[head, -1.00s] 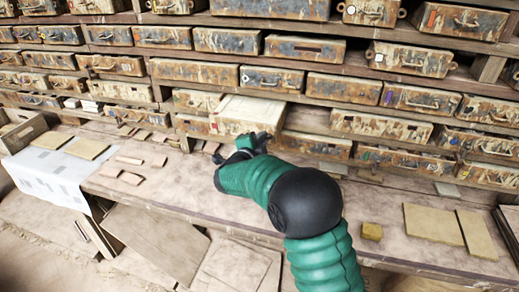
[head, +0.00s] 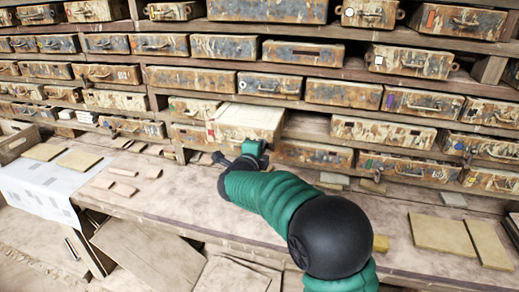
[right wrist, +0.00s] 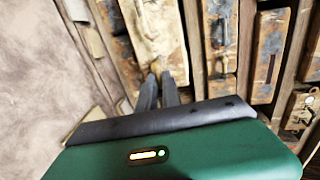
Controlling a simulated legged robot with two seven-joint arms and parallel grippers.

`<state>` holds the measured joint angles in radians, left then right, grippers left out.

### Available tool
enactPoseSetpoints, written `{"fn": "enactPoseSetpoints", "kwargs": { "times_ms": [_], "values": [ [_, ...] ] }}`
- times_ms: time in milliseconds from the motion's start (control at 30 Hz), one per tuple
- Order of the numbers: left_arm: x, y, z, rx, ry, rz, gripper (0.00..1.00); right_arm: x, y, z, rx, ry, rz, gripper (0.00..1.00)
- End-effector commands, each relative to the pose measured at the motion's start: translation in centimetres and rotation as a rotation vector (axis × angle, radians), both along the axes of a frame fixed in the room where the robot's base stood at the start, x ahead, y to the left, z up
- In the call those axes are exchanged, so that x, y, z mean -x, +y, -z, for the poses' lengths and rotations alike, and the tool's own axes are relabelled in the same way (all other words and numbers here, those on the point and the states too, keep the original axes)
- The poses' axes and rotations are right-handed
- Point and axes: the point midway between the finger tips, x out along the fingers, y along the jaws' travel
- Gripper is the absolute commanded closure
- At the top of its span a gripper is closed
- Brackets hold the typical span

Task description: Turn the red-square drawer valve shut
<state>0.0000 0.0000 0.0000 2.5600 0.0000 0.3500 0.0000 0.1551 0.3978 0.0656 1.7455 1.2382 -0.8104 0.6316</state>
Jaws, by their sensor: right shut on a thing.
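A rust-streaked drawer (head: 246,117) with a pale top sticks out from the rack left of centre in the head view. A small reddish mark shows near the left of its front. My right gripper (head: 254,150) is at the lower right of that front. In the right wrist view, its two dark fingers (right wrist: 159,80) are close together and shut on a small handle-like part of a pale, worn drawer front (right wrist: 155,38). The fingers hide most of that part, so its turn cannot be read. My left gripper is not in view.
Rows of similar drawers surround the pulled-out one closely. The workbench (head: 300,207) below is mostly clear in the middle. Small tiles (head: 122,172) and a white sheet (head: 40,185) lie left, and larger yellowish tiles (head: 440,234) lie right.

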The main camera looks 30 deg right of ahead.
Motion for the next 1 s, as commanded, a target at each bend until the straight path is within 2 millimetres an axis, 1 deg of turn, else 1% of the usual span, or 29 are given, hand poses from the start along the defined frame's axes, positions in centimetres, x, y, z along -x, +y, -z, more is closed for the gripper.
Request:
{"fn": "enactPoseSetpoints", "kwargs": {
  "times_ms": [33, 167, 200, 300, 333, 667, 767, 833, 1000],
  "values": [
    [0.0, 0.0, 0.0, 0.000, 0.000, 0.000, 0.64, 0.2, -0.3, 0.2, -0.001, 0.002, 0.009, 1.00],
    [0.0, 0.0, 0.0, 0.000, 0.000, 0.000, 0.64, 0.2, -0.3, 0.2, -0.001, 0.003, 0.009, 1.00],
    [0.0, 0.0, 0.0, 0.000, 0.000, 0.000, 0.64, 0.2, -0.3, 0.3, -0.002, 0.004, 0.009, 0.86],
    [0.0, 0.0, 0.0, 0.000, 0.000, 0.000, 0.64, 0.2, -0.3, 0.3, -0.001, 0.005, 0.008, 0.73],
    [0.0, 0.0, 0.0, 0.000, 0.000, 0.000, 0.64, 0.2, -0.2, 0.3, -0.002, 0.004, 0.007, 0.70],
    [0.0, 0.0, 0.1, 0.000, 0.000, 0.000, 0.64, 0.2, 0.2, 0.2, -0.001, 0.004, 0.002, 0.70],
    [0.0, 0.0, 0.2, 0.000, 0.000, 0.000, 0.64, 1.0, 1.3, -0.1, 0.000, 0.003, -0.002, 0.70],
    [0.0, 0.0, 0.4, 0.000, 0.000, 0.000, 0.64, 2.1, 2.4, -0.4, 0.000, 0.003, -0.001, 0.70],
    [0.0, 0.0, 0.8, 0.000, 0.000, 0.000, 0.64, 5.3, 6.2, -1.4, -0.002, 0.001, -0.001, 0.70]
  ]
}}
